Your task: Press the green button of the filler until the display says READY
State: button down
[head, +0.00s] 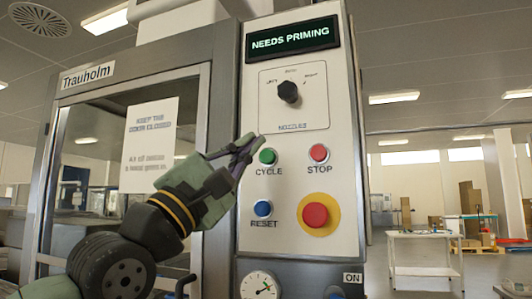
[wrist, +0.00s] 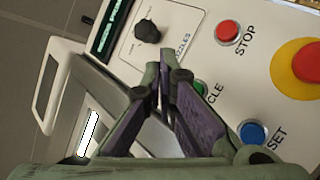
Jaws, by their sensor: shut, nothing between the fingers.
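The filler's control panel (head: 326,215) faces me. Its display (head: 292,38) reads NEEDS PRIMING. The green CYCLE button (head: 268,156) sits left of the red STOP button (head: 319,153). My gripper (head: 254,143) is shut and empty, with its fingertips beside the green button at its upper left; I cannot tell whether they touch the panel. In the wrist view my gripper (wrist: 167,68) partly covers the green button (wrist: 201,89), which shows just right of the fingers.
A black NOZZLES knob (head: 288,92) is above the buttons. A blue RESET button (head: 263,208) and a large red button on a yellow ring (head: 315,215) are below. A glass door (head: 120,170) stands left. A white table (head: 424,262) stands farther back at right.

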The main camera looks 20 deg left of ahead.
aim_at(265, 157)
jog(key=shift+w+d+p, duration=0.15)
jog(key=shift+w+p, duration=0.5)
jog(key=shift+w, duration=2.7)
jog(key=shift+w+b, duration=0.3)
jog(key=shift+w, duration=0.1)
jog(key=shift+w, duration=0.5)
jog(key=shift+s, duration=0.1)
jog(key=shift+s+f+b, duration=0.15)
jog(key=shift+s+b, duration=0.45)
jog(key=shift+b, duration=0.25)
jog(key=shift+s, duration=0.2)
jog(key=shift+s, duration=0.1)
